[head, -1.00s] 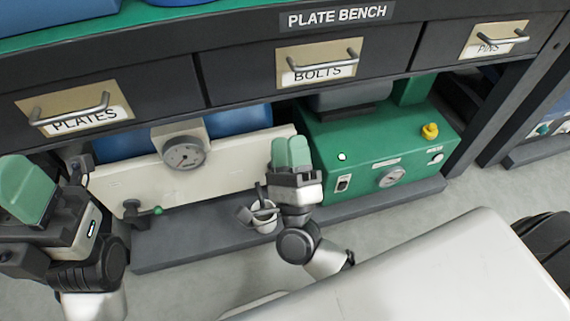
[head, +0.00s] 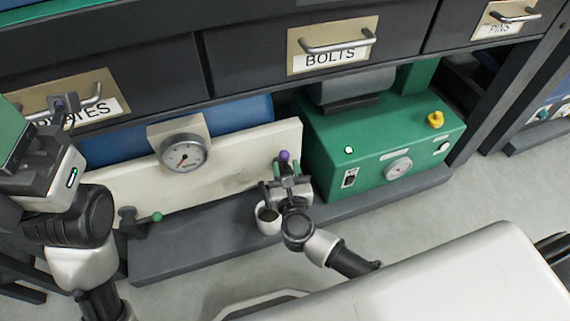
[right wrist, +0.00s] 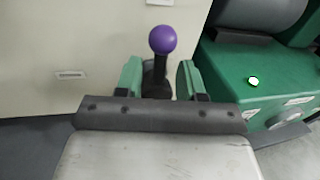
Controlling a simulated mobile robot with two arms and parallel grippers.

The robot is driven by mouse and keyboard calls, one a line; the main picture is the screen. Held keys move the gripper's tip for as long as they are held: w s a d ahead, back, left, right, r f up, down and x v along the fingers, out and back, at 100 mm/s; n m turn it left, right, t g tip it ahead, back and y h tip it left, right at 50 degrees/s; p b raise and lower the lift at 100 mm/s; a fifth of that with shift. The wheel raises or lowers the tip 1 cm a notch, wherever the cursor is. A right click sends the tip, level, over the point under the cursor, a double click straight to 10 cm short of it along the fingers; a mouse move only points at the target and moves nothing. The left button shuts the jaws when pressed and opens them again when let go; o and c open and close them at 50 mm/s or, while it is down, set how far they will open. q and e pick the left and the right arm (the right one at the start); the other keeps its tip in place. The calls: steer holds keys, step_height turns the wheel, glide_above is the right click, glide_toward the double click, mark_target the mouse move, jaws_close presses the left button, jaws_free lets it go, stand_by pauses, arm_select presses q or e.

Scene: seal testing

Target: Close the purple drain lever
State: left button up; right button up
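The purple drain lever (head: 284,155) stands upright, a dark stem with a round purple knob, low at the right end of the cream panel in the head view. It also shows in the right wrist view (right wrist: 162,40). My right gripper (head: 289,169) is at the lever. In the right wrist view its green fingers (right wrist: 159,78) are apart, one on each side of the stem, with a visible gap on the right. The knob rises beyond the fingertips. The lever's base is hidden. My left gripper (head: 14,130) is at the left edge, partly cut off, away from the lever.
A green-knobbed valve (head: 156,216) is at the panel's left, and a gauge (head: 183,155) is above. A green box (head: 385,150) stands close on the right. Drawers (head: 330,55) overhang above.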

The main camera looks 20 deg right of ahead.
steer(key=shift+w+d, duration=0.2)
steer(key=shift+w, duration=1)
jaws_close()
